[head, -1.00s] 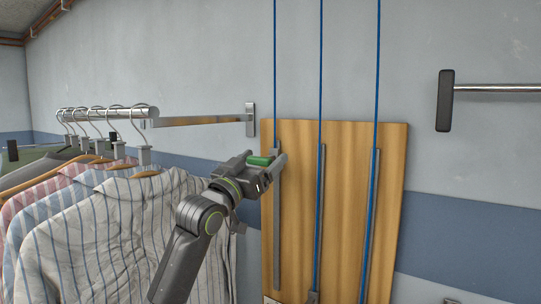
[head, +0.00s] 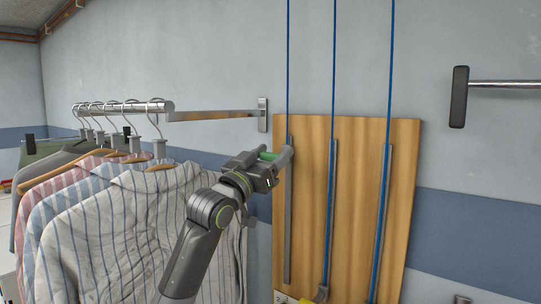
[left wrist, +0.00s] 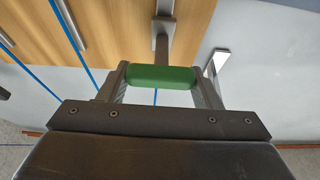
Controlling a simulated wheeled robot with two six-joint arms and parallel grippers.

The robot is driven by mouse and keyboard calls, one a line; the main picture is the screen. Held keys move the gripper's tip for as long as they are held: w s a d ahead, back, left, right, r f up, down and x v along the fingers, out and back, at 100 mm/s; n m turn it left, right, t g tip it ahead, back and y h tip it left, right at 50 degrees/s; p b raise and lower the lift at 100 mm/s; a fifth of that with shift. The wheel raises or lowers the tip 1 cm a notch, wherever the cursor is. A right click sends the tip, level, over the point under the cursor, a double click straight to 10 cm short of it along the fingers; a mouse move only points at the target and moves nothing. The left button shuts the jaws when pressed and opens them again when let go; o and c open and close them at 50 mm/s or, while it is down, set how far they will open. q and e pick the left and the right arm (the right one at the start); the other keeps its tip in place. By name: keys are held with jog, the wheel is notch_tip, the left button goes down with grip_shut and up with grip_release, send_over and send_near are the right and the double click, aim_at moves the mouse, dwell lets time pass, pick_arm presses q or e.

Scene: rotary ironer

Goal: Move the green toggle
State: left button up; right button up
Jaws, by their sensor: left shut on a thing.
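The green toggle (head: 267,156) is at the upper part of the leftmost grey rail on the wooden board (head: 306,200). My left gripper (head: 272,158) is at it. In the left wrist view the toggle (left wrist: 161,77) is a rounded green bar lying crosswise between the two fingers, which touch its ends. The left gripper (left wrist: 161,84) is shut on it. Behind it, a grey rail (left wrist: 162,35) runs up the board. My right gripper is not in view.
Striped shirts (head: 120,235) hang on a metal rack rail (head: 125,107) left of my left arm. Blue cords (head: 334,70) run up the wall from the board. A bar with a dark end (head: 459,97) is at the right. The wall between is clear.

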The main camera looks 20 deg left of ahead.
pick_arm(q)
notch_tip(320, 180, down, 35)
jog(key=b, duration=2.1)
jog(key=shift+r, duration=0.15)
jog(key=shift+w, duration=0.1)
jog(key=o, duration=1.4)
jog(key=shift+w+d, duration=0.1)
jog(key=shift+w, duration=0.1)
jog(key=b+v, duration=0.1)
jog(key=v, duration=1.6)
jog(key=shift+s, duration=0.35)
